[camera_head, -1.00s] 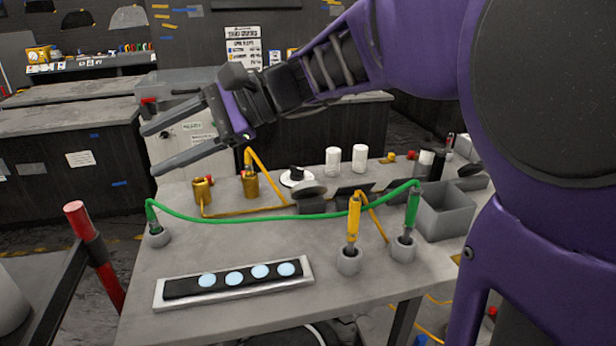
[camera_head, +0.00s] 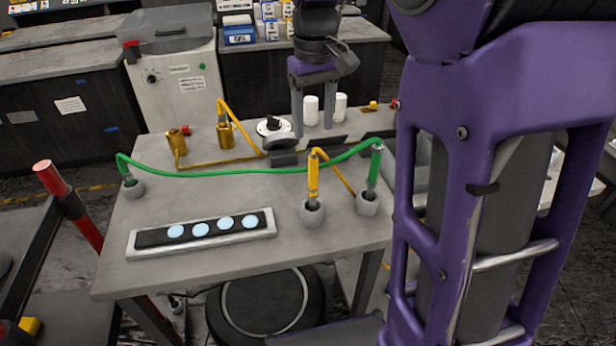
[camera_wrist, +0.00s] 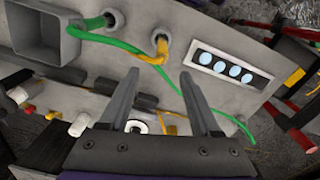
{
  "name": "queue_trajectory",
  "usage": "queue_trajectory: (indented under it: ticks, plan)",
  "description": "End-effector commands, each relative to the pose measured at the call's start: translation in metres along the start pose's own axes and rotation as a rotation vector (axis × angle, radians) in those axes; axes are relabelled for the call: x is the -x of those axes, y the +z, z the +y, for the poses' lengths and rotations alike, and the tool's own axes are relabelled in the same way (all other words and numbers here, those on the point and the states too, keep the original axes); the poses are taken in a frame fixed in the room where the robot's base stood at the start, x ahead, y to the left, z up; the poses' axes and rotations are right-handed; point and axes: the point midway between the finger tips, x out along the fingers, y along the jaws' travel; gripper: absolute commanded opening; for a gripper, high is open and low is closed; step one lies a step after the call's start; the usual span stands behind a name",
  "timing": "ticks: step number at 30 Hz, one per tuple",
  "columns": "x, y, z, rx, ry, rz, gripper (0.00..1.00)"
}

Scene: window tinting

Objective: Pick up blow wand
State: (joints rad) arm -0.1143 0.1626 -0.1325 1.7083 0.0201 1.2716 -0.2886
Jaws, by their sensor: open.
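A yellow-handled wand (camera_head: 313,178) stands upright in a grey cup (camera_head: 312,214) on the grey table (camera_head: 255,285). A green-handled wand (camera_head: 375,165) stands in another grey cup (camera_head: 368,203) to its right. I cannot tell which of the two is the blow wand. Yellow and green hoses run from their tops. In the wrist view the yellow wand (camera_wrist: 161,48) shows beyond the fingertips, and the green wand (camera_wrist: 104,21) lies up and left of it. My gripper (camera_head: 313,132) points down, open and empty, above the table's back part. It also shows in the wrist view (camera_wrist: 160,76).
The green hose (camera_head: 215,171) crosses the table to a left cup (camera_head: 133,188). Brass fittings (camera_head: 225,135), a round white-and-black item (camera_head: 272,127) and white cylinders (camera_head: 311,110) stand at the back. A tray with pale discs (camera_head: 203,246) lies in front. A grey bin (camera_wrist: 45,35) is near the green wand.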

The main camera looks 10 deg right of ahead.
Motion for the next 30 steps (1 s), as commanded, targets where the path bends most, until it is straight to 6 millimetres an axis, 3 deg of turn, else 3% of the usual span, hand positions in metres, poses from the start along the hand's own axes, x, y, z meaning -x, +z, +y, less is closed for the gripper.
queue_trajectory:
  ticks: [3,10,19,27,30]
  plan:
    - [-0.029,0.001,-0.001,-0.001,-0.002,-0.005,0.64]
    - [-0.075,0.001,-0.001,-0.003,-0.002,-0.003,0.64]
    - [-0.099,0.001,-0.002,-0.003,-0.003,-0.001,0.64]
    - [-0.138,0.003,-0.003,-0.004,-0.002,-0.003,0.64]
    - [-0.144,0.003,-0.003,-0.004,-0.002,-0.001,0.64]
